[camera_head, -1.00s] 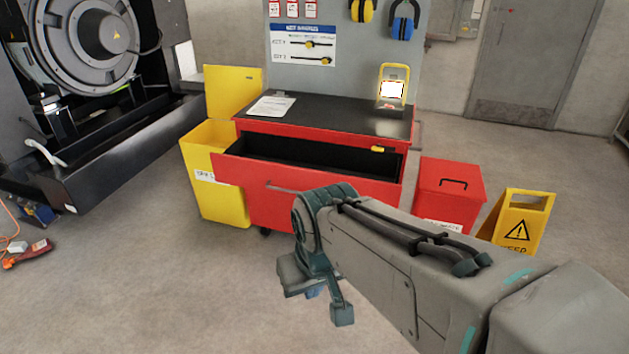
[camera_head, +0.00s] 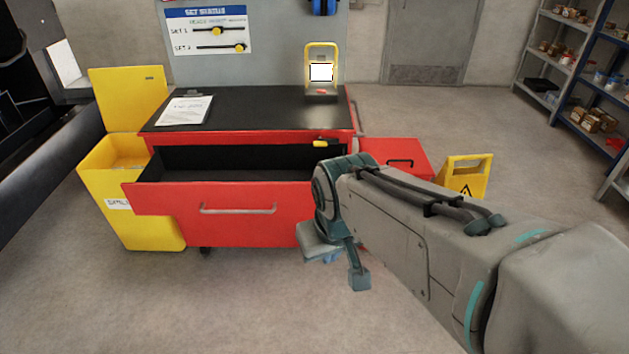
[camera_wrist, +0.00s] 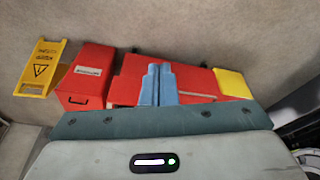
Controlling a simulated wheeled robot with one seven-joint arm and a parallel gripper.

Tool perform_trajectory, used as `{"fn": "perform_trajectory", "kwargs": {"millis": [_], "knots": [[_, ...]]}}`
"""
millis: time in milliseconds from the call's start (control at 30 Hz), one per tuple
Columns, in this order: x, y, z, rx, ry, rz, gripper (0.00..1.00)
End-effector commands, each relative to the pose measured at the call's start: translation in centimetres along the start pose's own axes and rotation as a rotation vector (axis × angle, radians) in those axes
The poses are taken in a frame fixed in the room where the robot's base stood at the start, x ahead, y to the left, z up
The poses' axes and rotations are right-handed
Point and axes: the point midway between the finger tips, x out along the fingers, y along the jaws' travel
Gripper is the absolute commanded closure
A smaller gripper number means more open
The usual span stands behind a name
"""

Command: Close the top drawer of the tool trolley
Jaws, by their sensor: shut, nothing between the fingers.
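The red tool trolley (camera_head: 355,118) has a black top. Its top drawer (camera_head: 190,232) is pulled out well toward me, with its dark, empty-looking inside (camera_head: 240,162) showing. The drawer front carries a grey bar handle (camera_head: 237,210). In the wrist view the red trolley (camera_wrist: 130,66) shows behind my gripper (camera_wrist: 159,85), whose blue fingers are together and empty. In the head view my gripper (camera_head: 333,257) is mostly hidden behind my wrist, in front of the drawer's right end. I cannot tell whether it touches the drawer.
A yellow bin (camera_head: 140,215) with a raised lid stands left of the trolley. A red box (camera_head: 405,155) and a yellow warning sign (camera_head: 467,177) stand to the right. A clipboard (camera_head: 184,110) and a yellow lamp (camera_head: 321,72) are on the trolley top. The floor in front is clear.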

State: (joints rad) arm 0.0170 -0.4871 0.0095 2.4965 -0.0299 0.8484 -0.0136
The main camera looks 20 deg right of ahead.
Motion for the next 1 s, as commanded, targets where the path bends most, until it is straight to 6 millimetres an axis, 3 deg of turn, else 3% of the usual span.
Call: {"fn": "perform_trajectory", "kwargs": {"millis": [167,400,600,800,1000], "knots": [[6.8,3.1,-4.5,-0.193,0.115,0.127,1.0],[17.5,8.5,-12.9,-0.631,0.316,0.314,1.0],[26.6,10.7,-18.0,-1.002,0.514,0.396,1.0],[34.9,11.8,-20.6,-1.312,0.784,0.464,1.0],[40.1,12.5,-20.5,-1.496,1.094,0.563,1.0]]}}
